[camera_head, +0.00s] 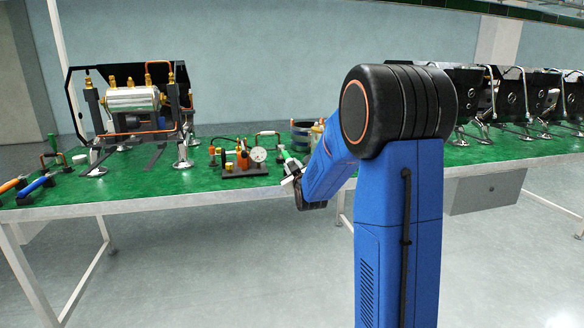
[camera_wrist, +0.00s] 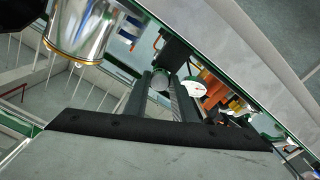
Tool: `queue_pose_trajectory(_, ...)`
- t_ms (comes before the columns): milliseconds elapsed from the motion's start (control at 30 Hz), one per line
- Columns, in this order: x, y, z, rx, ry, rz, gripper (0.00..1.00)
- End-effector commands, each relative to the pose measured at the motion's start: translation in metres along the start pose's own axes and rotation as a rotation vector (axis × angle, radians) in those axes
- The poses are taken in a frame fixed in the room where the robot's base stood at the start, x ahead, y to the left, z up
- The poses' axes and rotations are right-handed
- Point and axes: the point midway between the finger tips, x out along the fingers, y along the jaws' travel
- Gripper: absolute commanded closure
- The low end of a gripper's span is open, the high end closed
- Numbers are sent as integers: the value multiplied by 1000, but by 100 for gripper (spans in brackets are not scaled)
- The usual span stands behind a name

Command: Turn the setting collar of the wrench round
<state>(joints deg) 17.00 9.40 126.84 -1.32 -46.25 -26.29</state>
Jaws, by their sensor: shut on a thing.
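My gripper (camera_head: 290,178) is at the front edge of the green bench, just right of the gauge block, and my blue arm hides part of it. In the wrist view my gripper's two dark fingers (camera_wrist: 161,88) are shut on a small grey round part (camera_wrist: 159,82), which looks like the wrench's setting collar. A green-handled tool (camera_head: 284,157) stands tilted right beside my gripper in the head view and seems to be the wrench. The fingers hide most of the collar, and I cannot read any marks on it.
A block with a pressure gauge (camera_head: 258,155) and brass fittings stands close on the left. A boiler in a frame (camera_head: 132,98) stands farther left. Blue (camera_head: 35,186) and orange (camera_head: 13,185) handles lie at the left end. A dark ringed holder (camera_head: 303,133) stands behind.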

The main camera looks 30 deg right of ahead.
Motion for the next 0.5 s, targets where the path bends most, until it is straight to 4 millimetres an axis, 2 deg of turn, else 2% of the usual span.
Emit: queue_pose_trajectory(500, 0, 0, 0, -484, 0, 0, 99)
